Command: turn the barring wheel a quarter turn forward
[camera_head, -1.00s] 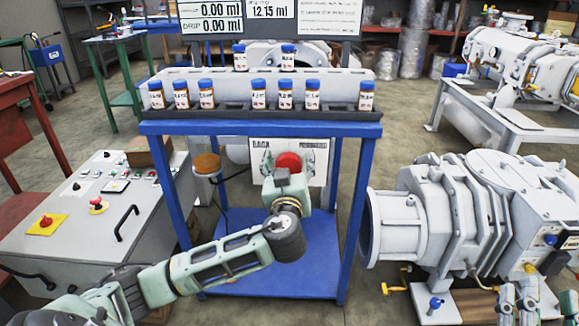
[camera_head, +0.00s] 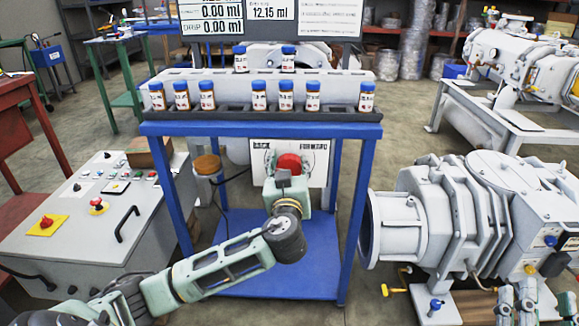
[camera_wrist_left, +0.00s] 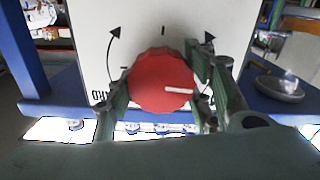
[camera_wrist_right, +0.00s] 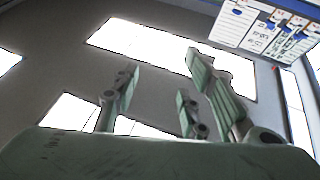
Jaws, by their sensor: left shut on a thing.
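The barring wheel is a red, scalloped knob (camera_head: 289,162) on a white plate (camera_head: 318,168) under the blue bench top. The plate is lettered BACK at left and FORWARD at right. In the left wrist view the wheel (camera_wrist_left: 160,80) fills the space between my left gripper's fingers (camera_wrist_left: 160,100), which are shut on its sides. Its white mark points right there, and curved arrows show on either side. In the head view my left gripper (camera_head: 287,180) covers the wheel's lower part. My right gripper (camera_wrist_right: 160,100) is open and empty, with the ceiling behind it.
Several brown jars with blue caps (camera_head: 285,95) stand on the bench above the wheel. A grey control desk (camera_head: 100,225) is at left, and a large grey pump (camera_head: 450,220) at right. An orange-topped pot (camera_head: 207,165) stands left of the plate.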

